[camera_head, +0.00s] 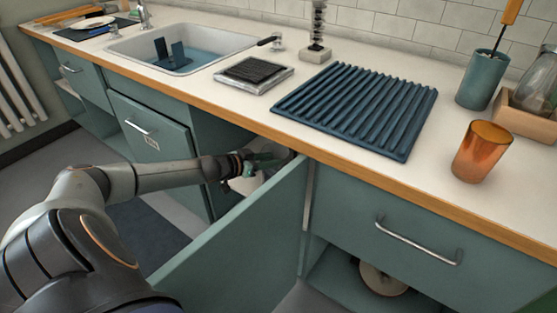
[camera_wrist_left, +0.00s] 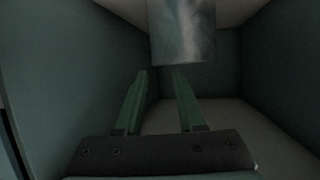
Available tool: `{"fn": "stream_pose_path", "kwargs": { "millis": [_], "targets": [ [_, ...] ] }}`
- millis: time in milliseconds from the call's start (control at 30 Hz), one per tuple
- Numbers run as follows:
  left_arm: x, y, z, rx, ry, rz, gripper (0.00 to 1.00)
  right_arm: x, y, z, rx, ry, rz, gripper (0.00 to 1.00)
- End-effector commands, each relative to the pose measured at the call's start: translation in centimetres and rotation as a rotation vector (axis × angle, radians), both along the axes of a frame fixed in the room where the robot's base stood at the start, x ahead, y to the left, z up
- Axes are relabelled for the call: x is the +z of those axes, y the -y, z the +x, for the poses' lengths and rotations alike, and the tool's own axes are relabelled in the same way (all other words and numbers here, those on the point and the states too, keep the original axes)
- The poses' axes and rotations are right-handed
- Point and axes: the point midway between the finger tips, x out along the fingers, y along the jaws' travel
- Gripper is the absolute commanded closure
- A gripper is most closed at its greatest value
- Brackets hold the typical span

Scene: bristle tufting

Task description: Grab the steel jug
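The steel jug (camera_wrist_left: 182,32) shows in the left wrist view as a shiny grey cylinder at the top of the picture, inside a dark cabinet. Its upper part is cut off by the frame. My left gripper (camera_wrist_left: 160,71) is open, with its two green fingers apart and nothing visible between them. The fingertips point toward the jug's near edge; I cannot tell whether they touch it. In the head view my left gripper (camera_head: 272,160) reaches into the cabinet under the counter, partly hidden by the edge. My right gripper is out of view.
The open cabinet door (camera_head: 240,240) stands in front of my left forearm. The countertop edge (camera_head: 330,160) is just above the gripper. Cabinet walls (camera_wrist_left: 60,60) close in on both sides. A blue ribbed mat (camera_head: 360,105), a copper cup (camera_head: 480,152) and a sink (camera_head: 180,50) are on top.

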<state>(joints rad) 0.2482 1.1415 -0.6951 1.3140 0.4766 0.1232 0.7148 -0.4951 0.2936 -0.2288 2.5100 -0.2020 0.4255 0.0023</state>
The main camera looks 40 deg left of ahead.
Motion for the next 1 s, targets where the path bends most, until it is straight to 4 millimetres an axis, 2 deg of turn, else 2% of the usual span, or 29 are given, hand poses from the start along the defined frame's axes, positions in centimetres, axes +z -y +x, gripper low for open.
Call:
{"fn": "stream_pose_path", "kwargs": {
  "millis": [300, 500, 900, 1000],
  "targets": [
    [-1.1, 0.7, 2.7, 0.000, 0.004, -0.001, 0.62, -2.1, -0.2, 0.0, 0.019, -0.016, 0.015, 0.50],
    [-1.6, 0.9, 4.1, 0.000, 0.003, -0.001, 0.62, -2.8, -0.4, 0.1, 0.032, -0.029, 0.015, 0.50],
    [-1.8, 1.0, 4.6, 0.000, 0.000, -0.001, 0.62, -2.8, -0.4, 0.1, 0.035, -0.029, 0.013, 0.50],
    [-1.8, 1.0, 4.6, -0.001, 0.000, -0.001, 0.73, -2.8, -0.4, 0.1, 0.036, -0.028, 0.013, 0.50]
  ]
}}
